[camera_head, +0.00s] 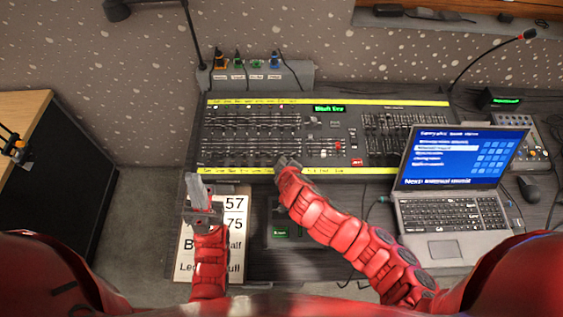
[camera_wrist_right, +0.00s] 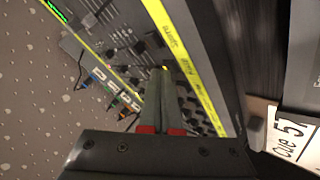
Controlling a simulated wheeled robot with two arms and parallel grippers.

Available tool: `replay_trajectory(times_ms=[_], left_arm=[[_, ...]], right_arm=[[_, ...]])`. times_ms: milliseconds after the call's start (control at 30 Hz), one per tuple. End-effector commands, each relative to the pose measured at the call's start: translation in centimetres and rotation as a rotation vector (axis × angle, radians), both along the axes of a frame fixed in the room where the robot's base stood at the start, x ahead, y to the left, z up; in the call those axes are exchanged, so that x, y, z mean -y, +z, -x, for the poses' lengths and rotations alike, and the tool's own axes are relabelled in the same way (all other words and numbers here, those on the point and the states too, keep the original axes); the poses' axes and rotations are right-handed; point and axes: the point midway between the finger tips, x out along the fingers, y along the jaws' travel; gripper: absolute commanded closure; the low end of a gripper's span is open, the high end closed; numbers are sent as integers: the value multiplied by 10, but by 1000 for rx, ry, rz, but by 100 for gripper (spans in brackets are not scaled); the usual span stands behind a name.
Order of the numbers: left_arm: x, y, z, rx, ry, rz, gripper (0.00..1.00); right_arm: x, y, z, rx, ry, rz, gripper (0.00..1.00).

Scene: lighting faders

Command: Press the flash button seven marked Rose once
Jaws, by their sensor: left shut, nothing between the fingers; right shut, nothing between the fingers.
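The lighting console (camera_head: 318,120) lies on the desk, with yellow label strips along its back and front edges. The front strip (camera_head: 240,170) runs below a row of small buttons; its words are too small to read in the head view. My right gripper (camera_head: 281,161) is shut and empty at the console's front edge, over the front strip's middle. In the right wrist view its fingertips (camera_wrist_right: 163,74) are close to a small yellow-lit spot; contact is unclear. I cannot make out the Rose label. My left gripper (camera_head: 194,180) is shut and empty, above the cue sheet.
A printed cue sheet (camera_head: 234,246) lies in front of the console. An open laptop (camera_head: 456,190) stands at the right, with a mouse (camera_head: 529,189) and small mixer beside it. A grey socket box (camera_head: 290,77) with plugs stands behind the console.

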Motion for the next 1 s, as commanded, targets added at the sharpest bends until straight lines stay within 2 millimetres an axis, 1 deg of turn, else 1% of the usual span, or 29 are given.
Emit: replay_trajectory(times_ms=[233, 633, 767, 1000], left_arm=[[0, 8, 0, 0, 0, 0, 100], [0, 9, 0, 0, 0, 0, 100], [0, 16, 0, 0, 0, 0, 100], [0, 32, 0, 0, 0, 0, 100]], right_arm=[[1, 12, 1, -1, -2, 0, 100], [0, 16, 1, 0, 0, 0, 100], [0, 26, 2, 0, -1, -1, 100], [0, 51, 4, 1, 1, -1, 100]])
